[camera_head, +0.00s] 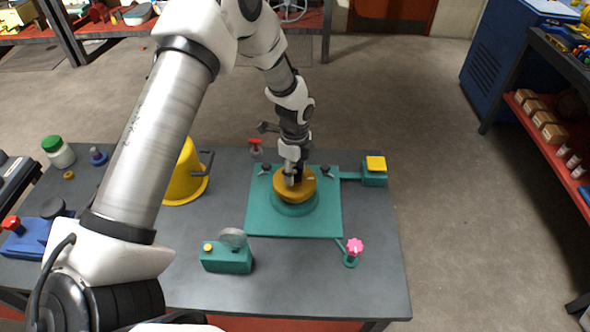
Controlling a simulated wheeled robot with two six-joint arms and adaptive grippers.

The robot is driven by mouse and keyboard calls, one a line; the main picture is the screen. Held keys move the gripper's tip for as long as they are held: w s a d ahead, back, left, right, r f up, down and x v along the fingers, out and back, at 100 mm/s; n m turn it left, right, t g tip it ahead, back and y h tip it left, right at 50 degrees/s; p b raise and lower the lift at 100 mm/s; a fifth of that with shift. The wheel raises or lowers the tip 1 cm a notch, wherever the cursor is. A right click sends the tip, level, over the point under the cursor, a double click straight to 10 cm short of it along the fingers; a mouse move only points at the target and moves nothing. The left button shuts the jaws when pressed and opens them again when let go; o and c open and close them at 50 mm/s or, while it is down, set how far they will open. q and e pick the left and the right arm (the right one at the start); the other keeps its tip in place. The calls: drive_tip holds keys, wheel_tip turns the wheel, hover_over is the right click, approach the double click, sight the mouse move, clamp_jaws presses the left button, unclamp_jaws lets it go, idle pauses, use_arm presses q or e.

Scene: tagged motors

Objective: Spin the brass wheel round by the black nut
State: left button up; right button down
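The brass wheel (306,190) lies flat on a round teal base (296,207) in the middle of a square teal plate (263,222) on the grey table. My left gripper (292,181) points down onto the wheel, left of its centre. Its fingers are small and dark here, and I cannot tell whether they are open or closed on anything. I cannot make out a black nut on the wheel; the gripper covers part of the top. Small dark knobs stand at the plate's far edge, at the left (266,168) and right (325,170). My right gripper is not in view.
A teal box with a yellow top (375,165) stands right of the plate. A pink knob (355,246) is at the front right. A teal box with a grey disc (227,258) stands front left. A yellow bell-shaped thing (185,180) stands left. The table's right front is clear.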

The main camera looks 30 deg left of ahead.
use_arm(q)
drive_tip(key=shift+c, duration=0.3)
drive_tip(key=m, duration=0.7)
drive_tip(key=shift+m, duration=0.3)
drive_tip(key=m, duration=0.7)
drive_tip(key=o, duration=1.3)
drive_tip(key=shift+s+a, duration=0.1)
drive_tip(key=shift+c, duration=0.2)
